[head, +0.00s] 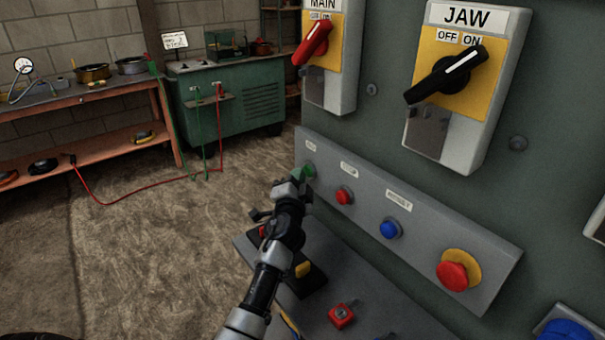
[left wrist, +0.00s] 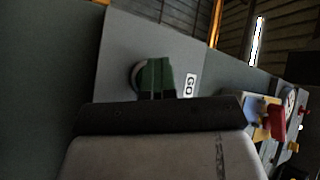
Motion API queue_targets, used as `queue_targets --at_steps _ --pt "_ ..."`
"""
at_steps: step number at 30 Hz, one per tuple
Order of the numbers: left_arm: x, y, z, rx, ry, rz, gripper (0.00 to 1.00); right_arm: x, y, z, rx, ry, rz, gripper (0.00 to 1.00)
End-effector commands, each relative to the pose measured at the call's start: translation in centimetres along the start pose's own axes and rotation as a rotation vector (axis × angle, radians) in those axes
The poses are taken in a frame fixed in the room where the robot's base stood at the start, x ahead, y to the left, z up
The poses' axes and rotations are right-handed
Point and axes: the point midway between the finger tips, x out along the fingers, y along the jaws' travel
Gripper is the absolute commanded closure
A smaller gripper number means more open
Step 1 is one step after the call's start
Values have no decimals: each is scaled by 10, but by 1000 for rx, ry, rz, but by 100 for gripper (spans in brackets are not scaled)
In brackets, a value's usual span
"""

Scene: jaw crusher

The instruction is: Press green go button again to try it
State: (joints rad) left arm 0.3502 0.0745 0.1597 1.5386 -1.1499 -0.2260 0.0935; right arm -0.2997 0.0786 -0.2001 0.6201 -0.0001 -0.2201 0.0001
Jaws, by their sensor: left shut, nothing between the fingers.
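The green go button (head: 310,171) is at the left end of the sloped grey button panel in the head view. My left gripper (head: 298,177) is shut and empty, with its tips right at the button's left side. In the left wrist view the shut fingers (left wrist: 156,80) stand in front of the button's round collar, beside the GO label (left wrist: 189,85). The fingers hide most of the button there. I cannot tell whether they touch it or whether it is pushed in. My right gripper is not in view.
Right of the go button are a red button (head: 344,195), a blue button (head: 390,229) and a red mushroom button (head: 453,275). Above are the MAIN switch (head: 314,40) and JAW switch (head: 446,74), its handle towards ON. A red padlock (head: 341,316) lies on the ledge below.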

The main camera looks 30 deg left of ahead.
Motion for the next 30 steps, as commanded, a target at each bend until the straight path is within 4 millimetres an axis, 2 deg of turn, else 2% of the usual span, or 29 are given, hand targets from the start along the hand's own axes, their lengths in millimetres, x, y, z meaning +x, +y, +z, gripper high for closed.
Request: queue_targets --at_steps 5,18,30 --pt "-6 -3 1 -1 8 5 100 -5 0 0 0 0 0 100" --pt "-37 -26 25 1 2 3 100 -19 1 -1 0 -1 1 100" --pt "-42 -30 30 0 2 2 100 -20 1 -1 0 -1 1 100"
